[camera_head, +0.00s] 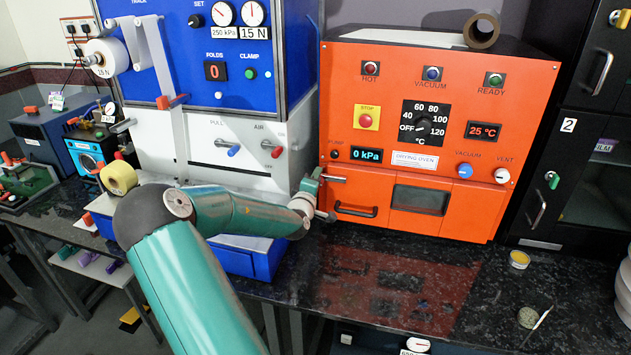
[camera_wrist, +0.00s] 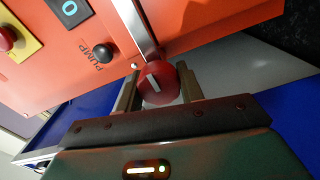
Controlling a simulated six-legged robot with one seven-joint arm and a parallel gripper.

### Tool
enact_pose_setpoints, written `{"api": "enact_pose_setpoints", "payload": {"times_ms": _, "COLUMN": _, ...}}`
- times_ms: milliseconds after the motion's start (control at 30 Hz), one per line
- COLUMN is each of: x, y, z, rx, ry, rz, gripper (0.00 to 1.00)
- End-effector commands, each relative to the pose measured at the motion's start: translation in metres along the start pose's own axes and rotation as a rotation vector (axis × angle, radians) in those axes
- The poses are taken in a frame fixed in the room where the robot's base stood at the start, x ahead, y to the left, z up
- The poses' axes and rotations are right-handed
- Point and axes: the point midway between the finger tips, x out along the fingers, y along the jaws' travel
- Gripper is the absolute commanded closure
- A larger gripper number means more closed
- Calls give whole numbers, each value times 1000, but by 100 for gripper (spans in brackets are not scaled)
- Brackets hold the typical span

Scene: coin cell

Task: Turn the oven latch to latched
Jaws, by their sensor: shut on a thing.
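The orange drying oven (camera_head: 455,90) stands on the bench right of the blue and white machine. Its latch is at the left edge of the oven front, beside the door (camera_head: 375,190). In the wrist view the latch is a metal bar (camera_wrist: 136,30) with a round red knob (camera_wrist: 160,84) at its end, bearing a white mark. My gripper (camera_head: 316,186) is at the oven's lower left. In the wrist view my gripper (camera_wrist: 160,90) has its two fingers on either side of the red knob, shut on it. The head view hides most of the knob behind my gripper.
The blue and white machine (camera_head: 230,160) stands close on the left of my gripper. A black pump knob (camera_wrist: 102,53) is near the latch. The dark bench top (camera_head: 390,290) before the oven is clear.

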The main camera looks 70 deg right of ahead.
Motion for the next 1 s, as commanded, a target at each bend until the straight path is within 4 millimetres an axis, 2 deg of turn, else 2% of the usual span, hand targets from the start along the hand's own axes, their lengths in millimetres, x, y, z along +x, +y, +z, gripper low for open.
{"api": "enact_pose_setpoints", "payload": {"times_ms": 367, "x": 0, "y": 0, "z": 2, "rx": -8, "ry": -3, "rz": -2, "gripper": 100}}
{"api": "enact_pose_setpoints", "payload": {"times_ms": 400, "x": 0, "y": 0, "z": 2, "rx": -8, "ry": -3, "rz": -2, "gripper": 57}}
{"api": "enact_pose_setpoints", "payload": {"times_ms": 500, "x": 0, "y": 0, "z": 2, "rx": -7, "ry": -3, "rz": -1, "gripper": 41}}
{"api": "enact_pose_setpoints", "payload": {"times_ms": 833, "x": -3, "y": 0, "z": 0, "rx": -5, "ry": 0, "rz": -1, "gripper": 41}}
{"api": "enact_pose_setpoints", "payload": {"times_ms": 1000, "x": -24, "y": 0, "z": -1, "rx": -5, "ry": 1, "rz": -3, "gripper": 41}}
